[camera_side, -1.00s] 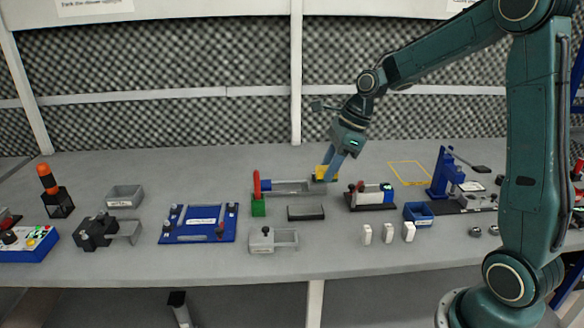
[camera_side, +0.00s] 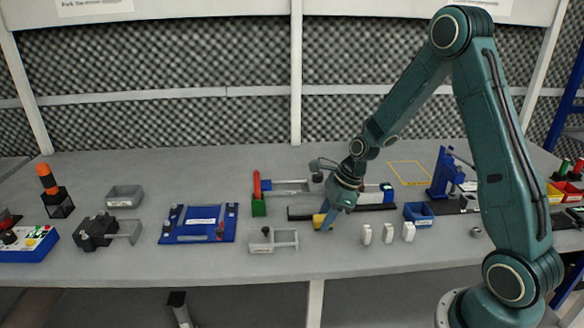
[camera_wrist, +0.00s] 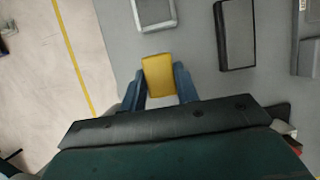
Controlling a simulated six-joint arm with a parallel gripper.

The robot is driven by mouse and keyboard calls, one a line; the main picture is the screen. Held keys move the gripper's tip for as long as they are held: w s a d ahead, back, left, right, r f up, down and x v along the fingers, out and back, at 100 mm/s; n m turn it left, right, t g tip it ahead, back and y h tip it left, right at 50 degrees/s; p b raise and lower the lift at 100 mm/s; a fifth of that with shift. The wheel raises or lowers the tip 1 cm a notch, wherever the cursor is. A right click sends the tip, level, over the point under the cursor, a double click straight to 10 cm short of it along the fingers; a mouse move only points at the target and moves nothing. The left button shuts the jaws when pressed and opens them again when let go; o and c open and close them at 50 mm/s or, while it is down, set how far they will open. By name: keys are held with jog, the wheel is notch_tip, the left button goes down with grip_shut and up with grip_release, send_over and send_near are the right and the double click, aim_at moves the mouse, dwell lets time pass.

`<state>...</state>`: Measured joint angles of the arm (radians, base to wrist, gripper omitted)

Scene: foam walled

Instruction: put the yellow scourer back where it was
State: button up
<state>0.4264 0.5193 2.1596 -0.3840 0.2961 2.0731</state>
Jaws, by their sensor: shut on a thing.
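The yellow scourer (camera_side: 321,221) is a small block held in my gripper (camera_side: 327,223) near the front of the bench. In the wrist view the scourer (camera_wrist: 159,74) sits between the two blue fingers of my gripper (camera_wrist: 159,84), which are shut on its sides. I cannot tell whether the scourer touches the bench. My arm hides part of the bench behind the gripper.
A grey fixture with an open tray (camera_side: 286,248) stands left of the gripper. White blocks (camera_side: 388,233) and a blue bin (camera_side: 419,221) stand to the right. A red-and-green piece (camera_side: 258,207) stands behind left. The bench's front edge is close.

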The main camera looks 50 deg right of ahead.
aim_at(324, 243)
jog(key=shift+f, duration=0.85)
jog(key=shift+f, duration=1.9)
jog(key=shift+f, duration=0.15)
jog(key=o, duration=0.9)
jog(key=shift+o, duration=0.2)
jog(key=v, duration=1.2)
jog(key=shift+r, duration=0.2)
